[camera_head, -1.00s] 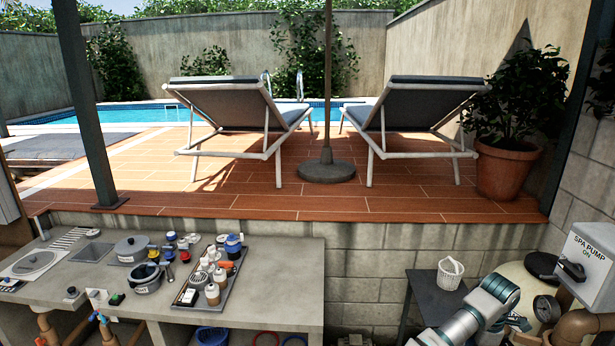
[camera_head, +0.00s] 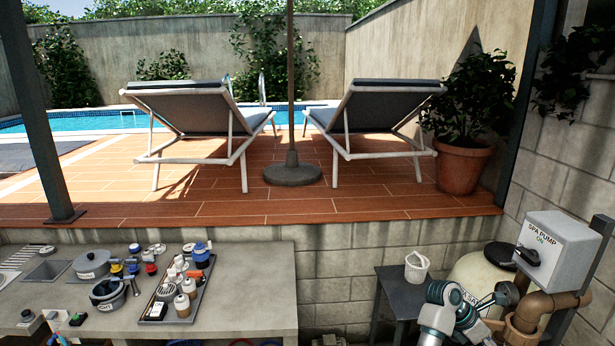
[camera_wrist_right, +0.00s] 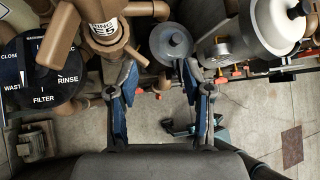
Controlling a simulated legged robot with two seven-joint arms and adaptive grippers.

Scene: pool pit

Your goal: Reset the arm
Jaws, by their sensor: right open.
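My right arm (camera_head: 440,312) shows at the lower right of the head view, in front of the cream tank; I cannot make out its fingertips there. In the right wrist view my right gripper (camera_wrist_right: 158,82) is open, its two blue-lined fingers apart with nothing held between them. The fingers point toward brown pipes and a round grey cap (camera_wrist_right: 171,42). A black valve head (camera_wrist_right: 42,75) with words such as FILTER, RINSE and WASTE is left of the fingers. My left gripper is not in view.
A grey SPA PUMP box (camera_head: 558,250), a cream tank (camera_head: 478,272) and brown pipes (camera_head: 535,308) crowd the right side. A white basket (camera_head: 417,266) stands on a dark table (camera_head: 392,283). A concrete bench (camera_head: 245,290) at left carries a tray of bottles (camera_head: 190,312).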

